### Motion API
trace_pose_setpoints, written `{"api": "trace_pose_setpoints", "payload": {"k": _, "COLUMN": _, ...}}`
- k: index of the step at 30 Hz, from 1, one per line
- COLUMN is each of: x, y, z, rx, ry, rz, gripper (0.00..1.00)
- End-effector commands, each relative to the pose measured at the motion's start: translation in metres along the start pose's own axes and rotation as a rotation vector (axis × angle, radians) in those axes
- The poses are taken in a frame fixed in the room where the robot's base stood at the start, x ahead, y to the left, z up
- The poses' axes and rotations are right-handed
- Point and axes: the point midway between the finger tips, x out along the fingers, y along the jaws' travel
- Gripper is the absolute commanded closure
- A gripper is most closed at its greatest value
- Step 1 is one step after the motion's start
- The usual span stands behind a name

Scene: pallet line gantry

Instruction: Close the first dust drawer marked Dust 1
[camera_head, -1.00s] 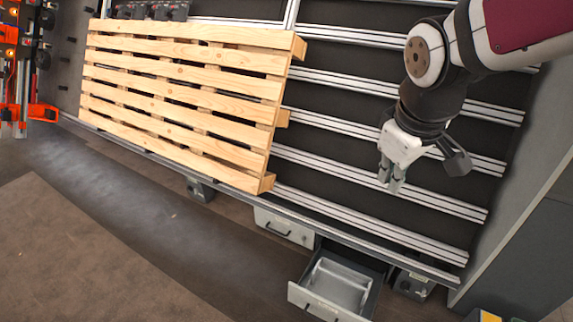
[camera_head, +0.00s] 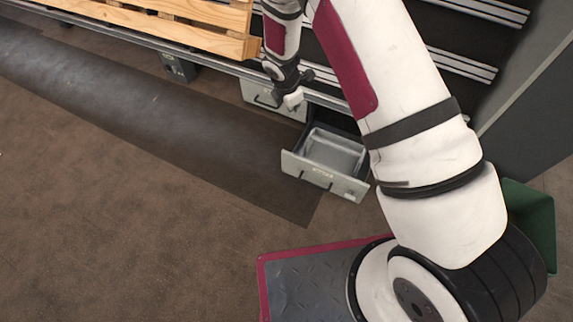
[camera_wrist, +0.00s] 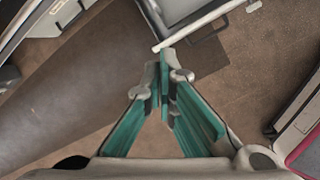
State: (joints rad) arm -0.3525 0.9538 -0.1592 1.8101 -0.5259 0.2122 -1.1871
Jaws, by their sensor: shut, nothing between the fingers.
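An open grey drawer (camera_head: 312,174) sticks out from under the conveyor frame in the head view. Its tray looks empty, and its front has a dark handle and a small label too blurred to read. In the wrist view the drawer (camera_wrist: 205,18) is at the top, with its front edge and handle just beyond my fingertips. My gripper (camera_head: 293,102) is shut and empty, beside and left of the open drawer in the head view. The closed fingers also show in the wrist view (camera_wrist: 164,62). I cannot tell whether they touch the drawer front.
A shut drawer (camera_head: 257,95) sits left of the open one. A wooden pallet (camera_head: 190,32) lies on the conveyor above. A green bin (camera_head: 535,215) stands at the right, partly behind my arm. The brown floor in front of the drawers is clear.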

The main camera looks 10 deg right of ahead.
Motion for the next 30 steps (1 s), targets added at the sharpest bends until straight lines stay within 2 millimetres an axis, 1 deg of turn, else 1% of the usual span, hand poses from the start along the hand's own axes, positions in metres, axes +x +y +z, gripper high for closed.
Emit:
{"api": "trace_pose_setpoints", "payload": {"k": 1, "x": 0.040, "y": -0.007, "z": -0.016, "rx": -0.081, "ry": 0.005, "rz": -0.012, "gripper": 1.00}}
{"api": "trace_pose_setpoints", "payload": {"k": 2, "x": 0.058, "y": -0.010, "z": -0.024, "rx": -0.127, "ry": 0.009, "rz": -0.014, "gripper": 1.00}}
{"api": "trace_pose_setpoints", "payload": {"k": 3, "x": 0.081, "y": -0.015, "z": -0.034, "rx": -0.189, "ry": 0.013, "rz": -0.017, "gripper": 1.00}}
{"api": "trace_pose_setpoints", "payload": {"k": 5, "x": 0.113, "y": -0.023, "z": -0.048, "rx": -0.274, "ry": 0.022, "rz": -0.020, "gripper": 1.00}}
{"api": "trace_pose_setpoints", "payload": {"k": 6, "x": 0.132, "y": -0.028, "z": -0.056, "rx": -0.328, "ry": 0.028, "rz": -0.022, "gripper": 1.00}}
{"api": "trace_pose_setpoints", "payload": {"k": 9, "x": 0.170, "y": -0.042, "z": -0.074, "rx": -0.438, "ry": 0.042, "rz": -0.025, "gripper": 1.00}}
{"api": "trace_pose_setpoints", "payload": {"k": 12, "x": 0.194, "y": -0.052, "z": -0.086, "rx": -0.508, "ry": 0.053, "rz": -0.025, "gripper": 1.00}}
{"api": "trace_pose_setpoints", "payload": {"k": 15, "x": 0.205, "y": -0.056, "z": -0.091, "rx": -0.544, "ry": 0.058, "rz": -0.024, "gripper": 1.00}}
{"api": "trace_pose_setpoints", "payload": {"k": 20, "x": 0.217, "y": -0.058, "z": -0.093, "rx": -0.551, "ry": 0.060, "rz": -0.024, "gripper": 1.00}}
{"api": "trace_pose_setpoints", "payload": {"k": 23, "x": 0.233, "y": -0.059, "z": -0.094, "rx": -0.552, "ry": 0.060, "rz": -0.025, "gripper": 1.00}}
{"api": "trace_pose_setpoints", "payload": {"k": 30, "x": 0.281, "y": -0.061, "z": -0.096, "rx": -0.549, "ry": 0.060, "rz": -0.025, "gripper": 1.00}}
